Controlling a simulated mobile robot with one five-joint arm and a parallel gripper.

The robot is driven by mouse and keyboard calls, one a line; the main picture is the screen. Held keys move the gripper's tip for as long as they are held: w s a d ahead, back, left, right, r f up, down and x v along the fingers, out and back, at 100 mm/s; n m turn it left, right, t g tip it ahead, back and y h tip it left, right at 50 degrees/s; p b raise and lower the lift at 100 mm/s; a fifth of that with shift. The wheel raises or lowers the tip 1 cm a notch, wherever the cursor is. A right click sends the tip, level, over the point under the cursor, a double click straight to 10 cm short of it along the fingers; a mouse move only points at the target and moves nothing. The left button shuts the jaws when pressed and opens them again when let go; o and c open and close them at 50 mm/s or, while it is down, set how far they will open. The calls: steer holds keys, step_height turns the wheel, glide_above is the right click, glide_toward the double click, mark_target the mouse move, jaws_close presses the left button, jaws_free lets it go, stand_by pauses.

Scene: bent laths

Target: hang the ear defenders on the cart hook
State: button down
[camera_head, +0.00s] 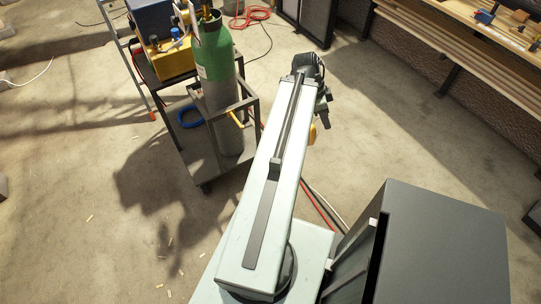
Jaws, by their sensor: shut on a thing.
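The cart (165,128) stands left of my arm, carrying a green and grey gas cylinder (216,70). A short yellow-orange piece (236,119) juts from the cart's near right side, and it looks like the cart hook. My gripper (323,108) is at the far end of my outstretched arm, to the right of the cart and apart from it. It is shut. A small yellow-orange part (312,134) shows below it at the arm's right edge, which I take to be the ear defenders in its hold. My arm hides the rest of them.
A yellow and blue machine (163,45) sits on the cart, with a blue coil (190,116) lower down. Red and white cables (320,207) lie on the floor right of my arm. A workbench (470,40) stands at the upper right.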

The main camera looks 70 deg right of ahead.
steer(key=w+a+f+n+t+h+b, duration=0.15)
steer(key=w+f+n+b, duration=0.45)
steer(key=w+f+b, duration=1.3)
steer(key=w+d+f, duration=0.2)
steer(key=w+d, duration=0.2)
steer(key=w, duration=0.3)
steer(key=w+d+f+b, duration=0.1)
steer(key=w+d+f, duration=0.1)
steer(key=w+d, duration=0.3)
steer(key=shift+w+d+f, duration=0.25)
steer(key=shift+w+f, duration=0.15)
steer(key=shift+w, duration=0.95)
steer(key=shift+h, duration=0.25)
steer(key=c, duration=0.8)
jaws_free()
steer(key=shift+r, duration=0.1)
steer(key=p+v, duration=0.7)
steer(key=shift+w+r, duration=0.15)
steer(key=shift+r, duration=0.15)
